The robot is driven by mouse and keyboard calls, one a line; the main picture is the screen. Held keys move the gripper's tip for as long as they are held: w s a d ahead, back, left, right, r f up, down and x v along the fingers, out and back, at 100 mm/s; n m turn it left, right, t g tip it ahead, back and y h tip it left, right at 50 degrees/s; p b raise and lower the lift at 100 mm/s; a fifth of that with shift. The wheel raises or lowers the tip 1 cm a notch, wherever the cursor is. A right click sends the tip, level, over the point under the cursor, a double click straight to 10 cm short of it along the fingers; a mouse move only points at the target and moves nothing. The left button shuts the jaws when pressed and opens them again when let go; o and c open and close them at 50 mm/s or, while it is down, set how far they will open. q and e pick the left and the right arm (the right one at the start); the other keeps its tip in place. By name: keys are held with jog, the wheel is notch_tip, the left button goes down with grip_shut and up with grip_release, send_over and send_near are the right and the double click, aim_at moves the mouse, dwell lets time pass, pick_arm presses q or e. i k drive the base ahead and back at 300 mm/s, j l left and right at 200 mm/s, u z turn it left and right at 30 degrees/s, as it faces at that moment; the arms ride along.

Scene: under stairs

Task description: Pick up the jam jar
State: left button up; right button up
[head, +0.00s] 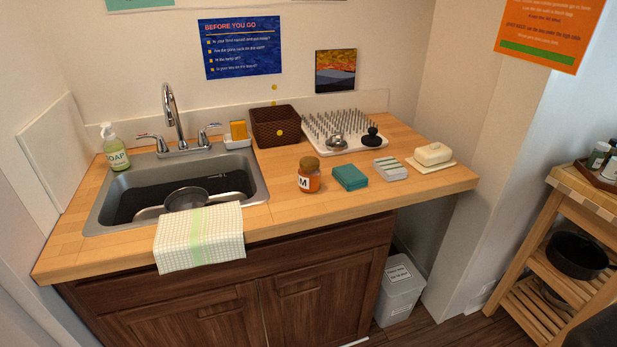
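The jam jar (309,176) stands upright on the wooden counter (290,214), just right of the sink. It is orange-red with a brownish-gold lid and a white label bearing a dark "M". A teal block or box (350,177) lies close to its right, with a small gap between them. Neither of my grippers shows in the head view, so I cannot see where they are relative to the jar.
The sink (258,187) lies left of the jar, with a checked towel (200,238) over its front edge. A brown basket (262,130) and a white spiked rack (310,146) stand behind. A soap dish (391,168) and butter dish (433,155) are to the right. Counter before the jar is clear.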

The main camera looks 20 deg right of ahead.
aim_at(310, 172)
jog(key=i+l+u, duration=0.1)
jog(key=l, duration=0.35)
jog(key=i+l, duration=0.25)
jog(key=l, duration=0.2)
jog(key=i+l+u, duration=0.15)
jog(key=l, duration=0.3)
jog(key=i+l+u, duration=0.1)
jog(key=l, duration=0.35)
jog(key=i+l+u, duration=0.1)
jog(key=l, duration=0.35)
jog(key=i+l, duration=0.15)
jog(key=l, duration=0.35)
jog(key=i+l+u, duration=0.15)
jog(key=l, duration=0.35)
